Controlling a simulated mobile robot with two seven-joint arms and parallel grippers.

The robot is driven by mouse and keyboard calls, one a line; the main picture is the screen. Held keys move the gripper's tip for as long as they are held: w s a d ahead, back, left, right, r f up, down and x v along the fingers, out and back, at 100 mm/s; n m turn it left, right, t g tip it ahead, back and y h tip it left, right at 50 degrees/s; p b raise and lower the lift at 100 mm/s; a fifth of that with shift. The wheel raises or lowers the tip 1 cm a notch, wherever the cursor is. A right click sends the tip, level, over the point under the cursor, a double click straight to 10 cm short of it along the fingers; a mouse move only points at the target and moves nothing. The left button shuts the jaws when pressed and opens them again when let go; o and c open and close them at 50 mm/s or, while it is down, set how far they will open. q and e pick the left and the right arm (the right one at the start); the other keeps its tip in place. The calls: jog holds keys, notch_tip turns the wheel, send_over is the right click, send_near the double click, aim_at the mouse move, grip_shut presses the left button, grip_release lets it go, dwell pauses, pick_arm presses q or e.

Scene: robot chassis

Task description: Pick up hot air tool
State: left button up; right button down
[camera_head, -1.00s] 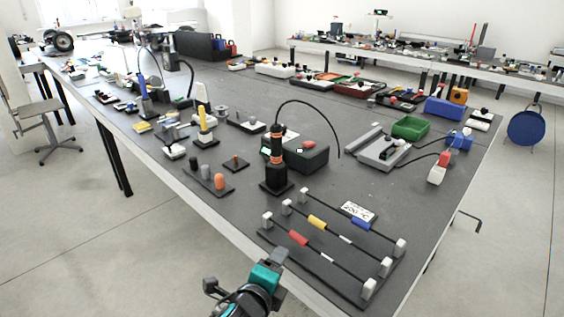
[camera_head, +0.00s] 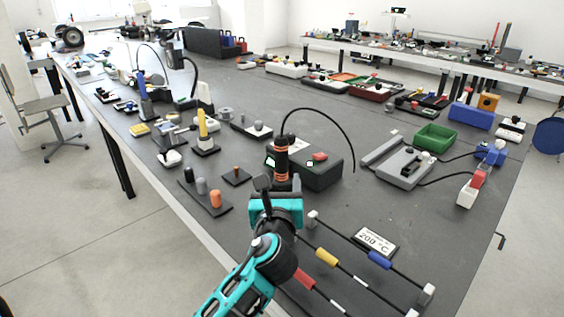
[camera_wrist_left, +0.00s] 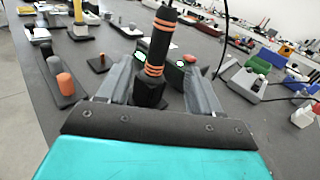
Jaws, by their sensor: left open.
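The hot air tool (camera_head: 281,158) is a black handle with orange rings and a cable from its top. It stands upright in a black holder beside a dark control box (camera_head: 322,172). In the left wrist view the tool (camera_wrist_left: 160,45) rises between the spread fingers, with its black holder (camera_wrist_left: 149,92) below. My left gripper (camera_head: 277,187) is open at the tool's near side and hides its lower part in the head view. Whether a finger touches it I cannot tell. My right gripper is not in view.
A rack of rods with red, yellow and blue sleeves (camera_head: 326,257) lies at the near right, beside a "200 °C" card (camera_head: 375,242). A base with several pegs (camera_head: 205,196) stands left of the tool. A grey tray (camera_head: 399,163) is to the right.

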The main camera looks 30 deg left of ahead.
aim_at(281, 160)
pick_arm(q)
jog(key=x, duration=0.5)
jog(key=r+b+x, duration=0.1)
jog(key=x, duration=0.1)
jog(key=shift+w+a, duration=0.2)
jog(key=shift+w, duration=0.15)
jog(key=x, duration=0.1)
jog(key=b+x, duration=0.1)
jog(key=x, duration=0.2)
jog(key=shift+w+a+f, duration=0.1)
jog(key=shift+w+f, duration=0.25)
jog(key=shift+f, duration=0.05)
jog(key=shift+w+a+r, duration=0.1)
jog(key=shift+w+a, duration=0.05)
jog(key=shift+w, duration=0.2)
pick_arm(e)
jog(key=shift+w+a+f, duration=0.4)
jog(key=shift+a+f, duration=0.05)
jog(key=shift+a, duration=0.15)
pick_arm(q)
jog(key=c, duration=0.9)
jog(key=shift+c, duration=0.4)
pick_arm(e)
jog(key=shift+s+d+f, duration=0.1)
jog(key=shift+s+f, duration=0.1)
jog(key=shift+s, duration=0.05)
